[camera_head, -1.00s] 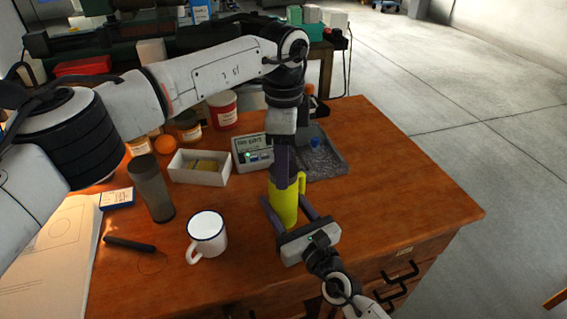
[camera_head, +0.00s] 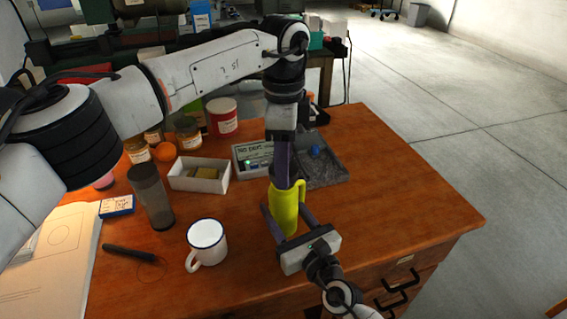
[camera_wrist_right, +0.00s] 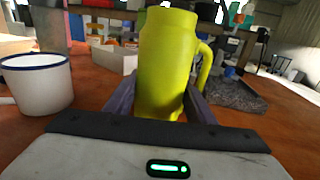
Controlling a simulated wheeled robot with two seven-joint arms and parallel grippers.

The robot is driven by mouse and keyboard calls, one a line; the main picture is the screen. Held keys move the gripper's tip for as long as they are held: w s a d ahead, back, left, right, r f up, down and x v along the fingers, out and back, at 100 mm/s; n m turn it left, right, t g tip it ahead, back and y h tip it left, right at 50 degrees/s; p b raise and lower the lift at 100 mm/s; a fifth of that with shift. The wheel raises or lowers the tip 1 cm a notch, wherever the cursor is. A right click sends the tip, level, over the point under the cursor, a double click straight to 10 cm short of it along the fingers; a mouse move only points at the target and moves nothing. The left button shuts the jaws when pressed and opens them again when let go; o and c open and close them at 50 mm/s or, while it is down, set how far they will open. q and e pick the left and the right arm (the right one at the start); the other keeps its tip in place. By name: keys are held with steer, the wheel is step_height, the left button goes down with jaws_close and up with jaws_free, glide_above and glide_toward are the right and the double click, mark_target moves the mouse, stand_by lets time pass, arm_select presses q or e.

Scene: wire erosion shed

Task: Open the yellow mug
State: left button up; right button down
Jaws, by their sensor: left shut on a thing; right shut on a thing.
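The yellow mug (camera_head: 284,212) stands upright on the wooden bench, its handle to the right. It also shows large in the right wrist view (camera_wrist_right: 166,65). My right gripper (camera_head: 290,222) is shut around the mug's lower body from the front, one finger on each side. My left gripper (camera_head: 283,182) reaches down from above with its fingers at the mug's top. It is shut on the mug's lid, which its fingers mostly hide. The left fingers do not show clearly in the right wrist view, where the mug's top is near the upper edge.
A white enamel mug (camera_head: 207,243) stands left of the yellow one. Behind are a white box (camera_head: 182,184), a grey tray (camera_head: 335,172), a dark cup (camera_head: 151,196) and several jars. A black marker (camera_head: 128,252) lies front left. The bench's right side is clear.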

arm_select(q)
steer(key=shift+r, duration=1.85)
arm_select(e)
steer(key=c, duration=0.7)
jaws_free()
steer(key=shift+c, duration=0.2)
